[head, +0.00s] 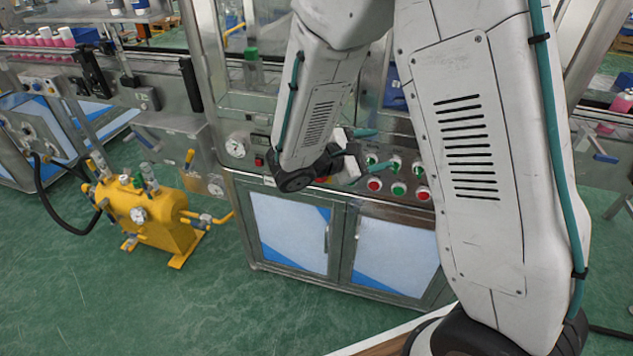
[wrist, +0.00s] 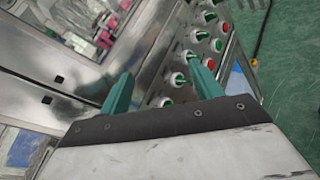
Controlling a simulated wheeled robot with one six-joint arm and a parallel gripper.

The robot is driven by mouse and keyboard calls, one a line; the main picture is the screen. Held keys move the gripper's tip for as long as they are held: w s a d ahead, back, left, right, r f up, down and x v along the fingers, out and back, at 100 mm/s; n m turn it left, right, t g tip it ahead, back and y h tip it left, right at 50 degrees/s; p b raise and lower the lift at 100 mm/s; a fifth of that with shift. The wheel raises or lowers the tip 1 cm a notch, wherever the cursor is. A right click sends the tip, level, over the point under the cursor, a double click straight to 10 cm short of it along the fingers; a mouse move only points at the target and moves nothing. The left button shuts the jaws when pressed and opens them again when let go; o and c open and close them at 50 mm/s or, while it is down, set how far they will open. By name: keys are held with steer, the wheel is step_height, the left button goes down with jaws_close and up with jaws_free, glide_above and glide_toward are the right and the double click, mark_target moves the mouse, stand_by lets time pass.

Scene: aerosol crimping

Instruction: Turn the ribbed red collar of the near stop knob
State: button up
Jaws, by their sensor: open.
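The control panel carries round knobs and buttons with red or green collars. In the head view two red-collared ones show in the lower row, a left one (head: 375,184) and a right one (head: 422,193). In the wrist view red ones show at the lower right (wrist: 209,65) and above it (wrist: 224,27). I cannot tell which is the near stop knob, and the ribs are too small to make out. My gripper (head: 374,149) is open, its teal fingers spread in front of the panel. In the wrist view my gripper (wrist: 162,84) has nothing between its fingers.
Green-collared controls (head: 398,188) sit close beside the red ones. A gauge (head: 236,147) is left of my gripper. A cabinet (head: 290,232) stands below the panel. A yellow unit (head: 150,215) stands on the open green floor to the left.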

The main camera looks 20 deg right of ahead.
steer(key=w+a+f+n+t+y, duration=0.35)
steer(key=a+f+n+t, duration=0.3)
steer(key=f, duration=0.35)
steer(key=w+a+f+n+t+y, duration=0.2)
steer(key=w+a+f+n+t, duration=0.4)
steer(key=f, duration=0.3)
steer(key=x, duration=0.6)
steer(key=shift+d+f+g, duration=0.25)
steer(key=shift+d+g, duration=0.1)
steer(key=shift+s+n, duration=0.15)
steer(key=shift+n, duration=0.1)
steer(key=c, duration=1)
